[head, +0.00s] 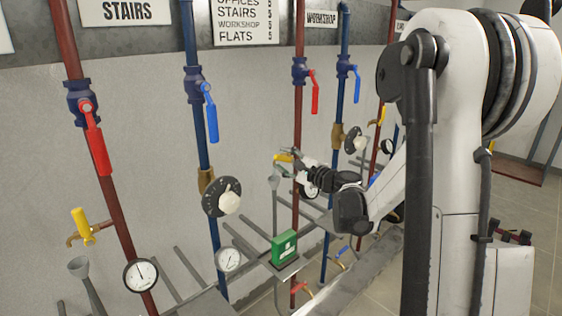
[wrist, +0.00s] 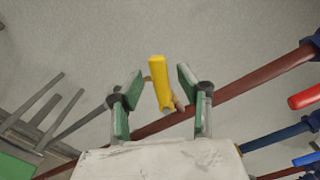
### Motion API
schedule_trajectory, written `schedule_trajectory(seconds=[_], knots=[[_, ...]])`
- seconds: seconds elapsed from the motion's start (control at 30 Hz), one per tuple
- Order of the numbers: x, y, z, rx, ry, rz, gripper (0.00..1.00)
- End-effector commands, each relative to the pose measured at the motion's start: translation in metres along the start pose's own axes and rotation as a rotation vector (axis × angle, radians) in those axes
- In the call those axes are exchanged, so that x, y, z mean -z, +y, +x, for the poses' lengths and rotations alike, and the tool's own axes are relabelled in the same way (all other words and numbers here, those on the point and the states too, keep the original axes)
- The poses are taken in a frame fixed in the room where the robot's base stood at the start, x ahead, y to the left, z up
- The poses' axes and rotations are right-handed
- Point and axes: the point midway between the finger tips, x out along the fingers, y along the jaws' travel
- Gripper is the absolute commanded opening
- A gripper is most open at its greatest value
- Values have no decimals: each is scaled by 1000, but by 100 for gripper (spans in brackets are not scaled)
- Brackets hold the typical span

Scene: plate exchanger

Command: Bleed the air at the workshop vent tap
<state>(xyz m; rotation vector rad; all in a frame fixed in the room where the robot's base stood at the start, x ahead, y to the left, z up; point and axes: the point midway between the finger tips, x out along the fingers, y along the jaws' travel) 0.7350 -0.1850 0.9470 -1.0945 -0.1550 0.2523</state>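The workshop vent tap's yellow handle (head: 284,157) is on the red pipe (head: 298,130) below the WORKSHOP sign (head: 322,18). In the wrist view the yellow handle (wrist: 160,82) stands between my two green-padded fingers, pointing up in the picture. My gripper (wrist: 158,98) is open, with a visible gap on each side of the handle. In the head view my gripper (head: 291,154) is right at the tap, and partly hides it. A grey funnel (head: 275,181) is just below the tap.
A red lever valve (head: 313,90) is above on the same pipe, a blue one (head: 355,72) to its right. Left are the stairs pipes with a red lever (head: 97,150), another yellow tap (head: 82,225) and a black dial (head: 222,197). A green box (head: 285,248) is below.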

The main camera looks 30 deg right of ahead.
Motion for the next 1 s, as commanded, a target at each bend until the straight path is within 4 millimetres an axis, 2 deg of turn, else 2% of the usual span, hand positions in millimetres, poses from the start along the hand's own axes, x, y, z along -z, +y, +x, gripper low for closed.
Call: schedule_trajectory(seconds=[0.2,0.47,0.5,0.77,1.0], knots=[[0,0,14,0,0,0,36],[0,0,16,0,1,0,36],[0,0,16,0,1,0,34],[0,0,15,0,1,0,0],[0,0,15,0,1,0,0]])
